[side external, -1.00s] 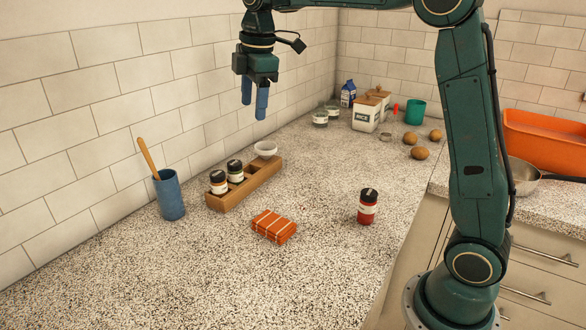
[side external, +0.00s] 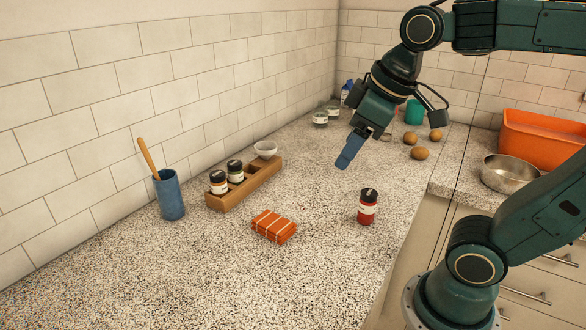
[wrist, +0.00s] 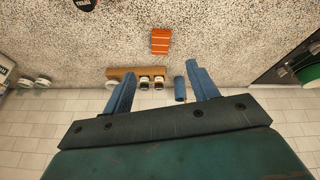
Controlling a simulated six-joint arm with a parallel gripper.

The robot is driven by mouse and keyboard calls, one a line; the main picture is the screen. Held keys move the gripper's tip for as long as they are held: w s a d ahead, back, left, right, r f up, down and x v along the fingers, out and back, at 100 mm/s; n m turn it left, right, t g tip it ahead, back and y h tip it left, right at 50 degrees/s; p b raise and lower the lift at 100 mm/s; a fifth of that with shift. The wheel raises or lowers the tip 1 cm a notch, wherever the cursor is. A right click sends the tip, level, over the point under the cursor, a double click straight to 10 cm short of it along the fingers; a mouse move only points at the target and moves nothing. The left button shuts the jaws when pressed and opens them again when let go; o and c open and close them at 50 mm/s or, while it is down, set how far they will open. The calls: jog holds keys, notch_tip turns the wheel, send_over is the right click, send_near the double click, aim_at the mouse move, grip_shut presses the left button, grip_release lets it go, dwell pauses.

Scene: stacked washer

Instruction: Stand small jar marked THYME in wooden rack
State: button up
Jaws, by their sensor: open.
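A small red jar (side external: 367,208) with a black lid and a pale label stands upright on the counter at centre right; its lettering is too small to read. A jar with a dark lid (wrist: 84,4) is cut off at the top of the wrist view. The wooden rack (side external: 262,182) stands near the wall with two dark-lidded jars (side external: 218,182) (side external: 236,171) at its near end; its far part looks empty. The rack also shows in the wrist view (wrist: 122,72). My gripper (side external: 344,164) is open and empty, tilted in the air above and behind the red jar.
An orange block (side external: 273,227) lies between rack and red jar. A blue cup (side external: 171,197) with a wooden handle stands left of the rack, and a white bowl (side external: 265,150) is by its far end. Several brown round items (side external: 419,153) lie behind. The front counter is clear.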

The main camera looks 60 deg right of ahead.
jog(key=s+f+m, duration=0.2)
jog(key=s+f, duration=0.2)
jog(key=s, duration=0.1)
jog(key=shift+a+t, duration=0.2)
jog(key=shift+t, duration=0.1)
